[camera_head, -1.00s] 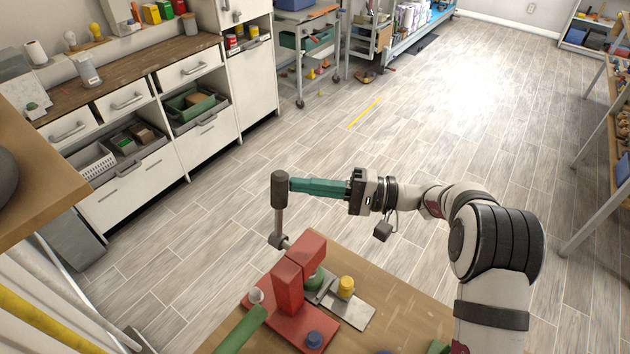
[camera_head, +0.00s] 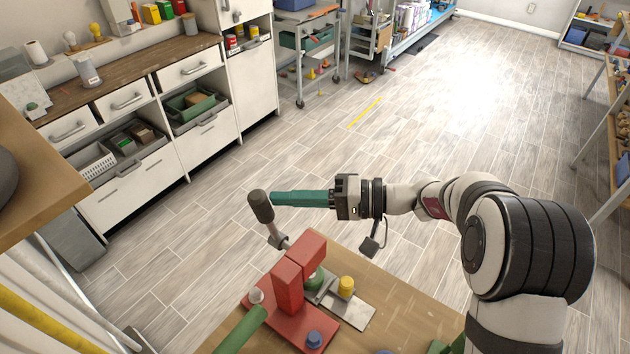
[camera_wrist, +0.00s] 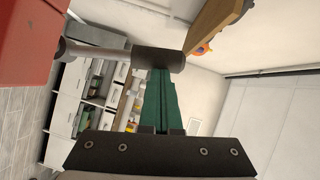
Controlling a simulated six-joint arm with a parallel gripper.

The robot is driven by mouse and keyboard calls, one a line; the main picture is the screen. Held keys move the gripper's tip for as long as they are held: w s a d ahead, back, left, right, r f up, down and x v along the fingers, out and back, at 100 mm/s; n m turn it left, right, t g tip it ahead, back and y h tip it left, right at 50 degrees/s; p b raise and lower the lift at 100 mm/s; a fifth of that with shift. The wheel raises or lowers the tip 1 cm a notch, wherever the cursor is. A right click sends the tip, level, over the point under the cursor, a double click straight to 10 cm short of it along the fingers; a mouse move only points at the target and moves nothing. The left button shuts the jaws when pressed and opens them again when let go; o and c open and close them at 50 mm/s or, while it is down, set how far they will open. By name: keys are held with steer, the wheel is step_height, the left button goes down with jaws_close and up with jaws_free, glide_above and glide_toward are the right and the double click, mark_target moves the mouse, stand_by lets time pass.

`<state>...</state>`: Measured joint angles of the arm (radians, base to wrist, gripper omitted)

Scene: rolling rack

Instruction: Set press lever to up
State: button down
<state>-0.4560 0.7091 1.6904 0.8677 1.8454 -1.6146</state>
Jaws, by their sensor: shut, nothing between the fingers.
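The press lever (camera_head: 270,226) is a grey rod with a dark cylindrical grip (camera_head: 260,206) at its top. It tilts up and to the left from its pivot on the red press (camera_head: 294,279), which is on the wooden table. My gripper (camera_head: 273,198) has green fingers that are shut and point left, with the tips at the right side of the dark grip. In the wrist view the fingertips (camera_wrist: 160,72) meet the dark grip (camera_wrist: 158,59). They look to be touching it, not around it.
A yellow knob (camera_head: 346,285) on a metal plate and a blue knob (camera_head: 313,339) are near the press. A green bar (camera_head: 240,331) lies in front of it. Cabinets with open bins (camera_head: 192,104) stand at the left. The floor beyond the table is clear.

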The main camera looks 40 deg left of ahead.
steer(key=w+a+v, duration=0.1)
steer(key=w+v, duration=0.2)
steer(key=v, duration=1)
steer(key=s+d+f+m+t+h, duration=0.2)
steer(key=s+d+m+t+h, duration=0.2)
steer(key=s+d, duration=0.8)
steer(key=s+d+f+m+t+h, duration=0.3)
steer(key=s+d+m+h, duration=0.5)
steer(key=s+d, duration=0.4)
steer(key=shift+d+f+m+t+h, duration=0.15)
steer(key=shift+d+m+t+h, duration=0.25)
steer(key=shift+m, duration=0.5)
